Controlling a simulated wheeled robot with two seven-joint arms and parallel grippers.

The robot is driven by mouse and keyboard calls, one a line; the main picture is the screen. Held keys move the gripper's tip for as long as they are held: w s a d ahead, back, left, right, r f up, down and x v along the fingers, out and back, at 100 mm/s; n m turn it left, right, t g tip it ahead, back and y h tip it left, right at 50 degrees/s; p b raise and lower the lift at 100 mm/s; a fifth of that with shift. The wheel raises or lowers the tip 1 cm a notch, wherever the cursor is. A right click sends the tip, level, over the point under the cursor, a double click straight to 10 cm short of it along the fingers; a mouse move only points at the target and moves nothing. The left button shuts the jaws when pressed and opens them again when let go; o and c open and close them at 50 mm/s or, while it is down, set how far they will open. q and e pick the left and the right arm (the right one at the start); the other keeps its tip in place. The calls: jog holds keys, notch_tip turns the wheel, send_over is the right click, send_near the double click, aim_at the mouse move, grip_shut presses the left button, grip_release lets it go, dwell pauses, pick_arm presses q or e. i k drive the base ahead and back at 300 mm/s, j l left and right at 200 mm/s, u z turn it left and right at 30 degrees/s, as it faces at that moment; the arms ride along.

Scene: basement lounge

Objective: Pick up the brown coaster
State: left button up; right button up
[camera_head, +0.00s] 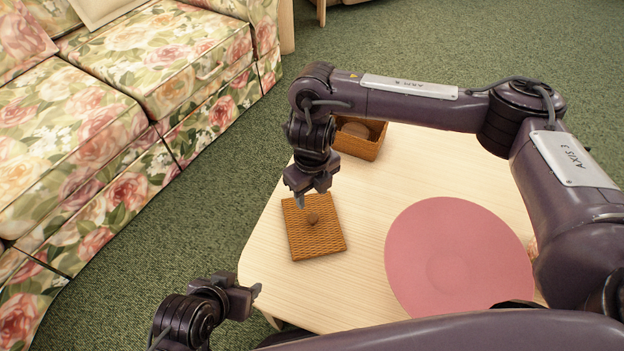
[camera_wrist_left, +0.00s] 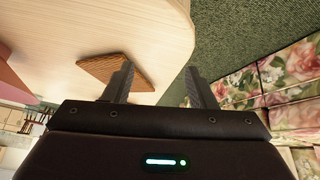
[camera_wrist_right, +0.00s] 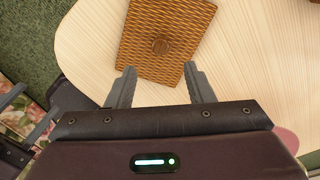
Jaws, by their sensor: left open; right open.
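A square brown woven piece (camera_head: 328,240) with a small round knob lies flat on the pale wooden table. A brown woven basket (camera_head: 368,150) stands behind it, with a round brown disc-like thing (camera_head: 355,129) inside; I cannot tell whether this is the coaster. My right gripper (camera_head: 312,196) is open and empty above the far edge of the woven piece; in the right wrist view the woven piece (camera_wrist_right: 140,35) lies beyond the fingers (camera_wrist_right: 160,82). My left gripper (camera_head: 257,291) is open and empty beside the table's near left edge. The woven piece also shows in the left wrist view (camera_wrist_left: 98,66).
A pink round mat (camera_head: 450,250) covers the right part of the table (camera_head: 290,285). My right arm reaches across above the table's back. A floral sofa (camera_head: 90,120) stands at left, with green carpet (camera_head: 215,195) between.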

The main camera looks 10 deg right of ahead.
aim_at(357, 130)
jog(key=k, duration=1)
